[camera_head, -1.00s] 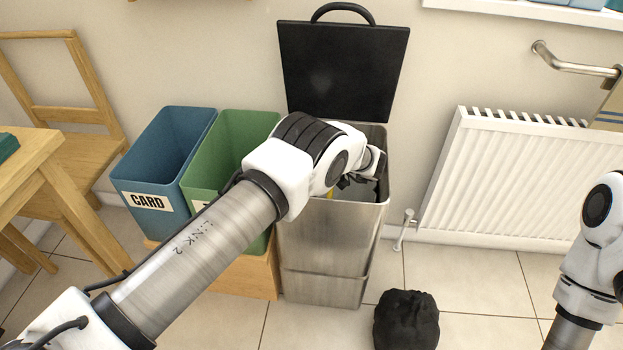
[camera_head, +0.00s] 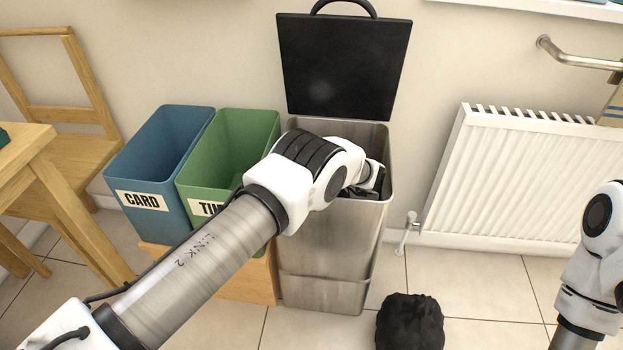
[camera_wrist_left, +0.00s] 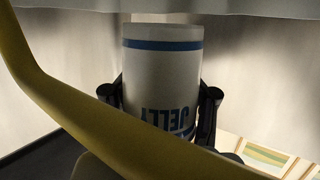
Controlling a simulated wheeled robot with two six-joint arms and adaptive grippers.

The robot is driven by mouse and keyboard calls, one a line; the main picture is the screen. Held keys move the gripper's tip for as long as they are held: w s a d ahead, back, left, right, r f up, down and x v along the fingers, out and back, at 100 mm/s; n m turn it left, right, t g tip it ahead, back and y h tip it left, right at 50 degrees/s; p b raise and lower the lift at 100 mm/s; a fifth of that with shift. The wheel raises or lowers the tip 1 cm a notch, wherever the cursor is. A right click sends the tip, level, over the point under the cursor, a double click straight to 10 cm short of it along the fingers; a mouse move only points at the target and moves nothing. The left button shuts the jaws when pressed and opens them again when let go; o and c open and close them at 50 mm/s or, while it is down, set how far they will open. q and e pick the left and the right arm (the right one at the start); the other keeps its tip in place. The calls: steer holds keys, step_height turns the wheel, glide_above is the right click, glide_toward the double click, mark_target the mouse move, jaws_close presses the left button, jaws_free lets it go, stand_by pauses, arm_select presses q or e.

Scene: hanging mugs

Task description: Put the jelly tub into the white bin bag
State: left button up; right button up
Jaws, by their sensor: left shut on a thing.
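The jelly tub (camera_wrist_left: 165,80) is a white cylinder with a blue band and blue lettering, upside down in the left wrist view. My left gripper (camera_wrist_left: 165,100) is shut on it, with one black finger on each side. In the head view my left gripper (camera_head: 371,186) is at the mouth of the tall steel bin (camera_head: 325,255), mostly behind its own arm and the tub hidden. Pale, rippled material (camera_wrist_left: 250,28) crosses the top of the wrist view; I cannot tell whether it is the white bin bag. Only part of my right arm shows, without its gripper.
The bin's black lid (camera_head: 342,65) stands open against the wall. A blue CARD bin (camera_head: 150,165) and a green bin (camera_head: 245,130) stand to its left. A tied black bag (camera_head: 410,322) lies on the floor. A radiator (camera_head: 525,180) is right. A yellow curved strip (camera_wrist_left: 60,100) crosses the wrist view.

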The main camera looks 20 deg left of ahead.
arm_select(q)
steer(key=o, duration=1.1)
step_height(320, 180, up, 10)
steer(key=shift+f, duration=0.1)
